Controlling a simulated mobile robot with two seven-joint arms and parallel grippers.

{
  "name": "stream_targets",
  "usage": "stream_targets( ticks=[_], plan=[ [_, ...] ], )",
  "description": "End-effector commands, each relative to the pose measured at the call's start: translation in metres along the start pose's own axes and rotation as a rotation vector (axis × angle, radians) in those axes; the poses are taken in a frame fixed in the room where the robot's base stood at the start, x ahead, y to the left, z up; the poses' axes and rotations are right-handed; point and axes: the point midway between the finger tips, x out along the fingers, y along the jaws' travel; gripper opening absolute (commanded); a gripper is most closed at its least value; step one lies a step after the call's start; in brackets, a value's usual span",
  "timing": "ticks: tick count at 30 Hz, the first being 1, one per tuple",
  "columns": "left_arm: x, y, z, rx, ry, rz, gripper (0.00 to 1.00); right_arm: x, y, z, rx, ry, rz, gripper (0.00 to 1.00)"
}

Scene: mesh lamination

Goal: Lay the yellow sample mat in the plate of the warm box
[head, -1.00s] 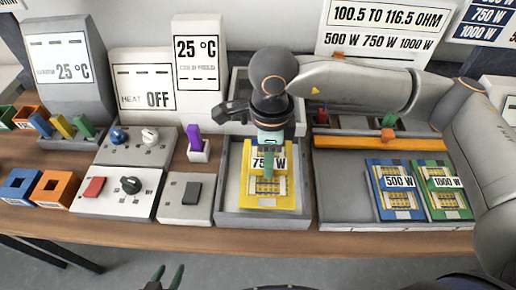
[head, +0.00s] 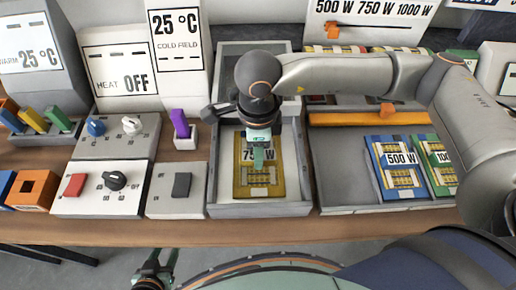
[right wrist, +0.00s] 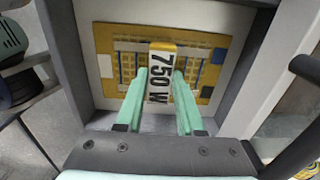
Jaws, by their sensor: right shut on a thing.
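The yellow sample mat (head: 242,186), with a 750 W label, lies flat or nearly flat inside a grey-walled box (head: 215,165) with a pale plate (head: 293,180). My right gripper (head: 259,160) points down over the mat. In the right wrist view, the gripper (right wrist: 160,78) is shut on the mat's raised label tab, one green finger on each side. The mat (right wrist: 215,48) sits within the box walls there. Whether its underside touches the plate everywhere is hidden. My left gripper (head: 160,262) is low in front of the table, with its fingers apart and empty.
A tray (head: 345,195) on the right holds a blue 500 W mat (head: 398,182) and a green 1000 W mat (head: 440,180). A switch box (head: 163,205) and a purple piece (head: 181,124) stand left of the box. Knob panels are farther left.

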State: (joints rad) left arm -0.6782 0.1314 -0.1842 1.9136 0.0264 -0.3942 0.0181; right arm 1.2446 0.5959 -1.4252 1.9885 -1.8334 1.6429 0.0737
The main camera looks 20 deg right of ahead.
Motion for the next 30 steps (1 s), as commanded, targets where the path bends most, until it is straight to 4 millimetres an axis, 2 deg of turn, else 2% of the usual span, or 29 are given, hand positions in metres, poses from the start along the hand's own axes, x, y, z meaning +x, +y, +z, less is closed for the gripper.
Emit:
stream_targets(
  ticks=[1,8,16,20,23,30],
  plan=[
    [0.001,0.000,0.001,0.000,-0.001,0.000,0.50,0.000,0.000,0.000,-0.001,-0.001,0.000,0.40],
    [0.000,0.000,0.001,0.000,-0.001,0.000,0.50,0.000,0.000,0.000,-0.001,0.000,0.000,0.66],
    [-0.001,0.000,0.000,0.000,-0.001,0.000,0.50,-0.001,0.000,0.000,-0.001,0.000,0.000,0.67],
    [-0.003,0.000,-0.003,0.000,0.000,0.000,0.50,-0.008,-0.001,0.001,-0.001,-0.002,-0.002,0.67],
    [-0.001,0.000,-0.001,0.000,0.001,0.000,0.50,-0.025,-0.001,0.001,-0.003,-0.004,-0.005,0.67],
    [0.002,0.000,0.002,0.000,0.001,0.000,0.50,-0.078,-0.001,0.001,-0.003,-0.004,-0.005,0.67]
  ],
)
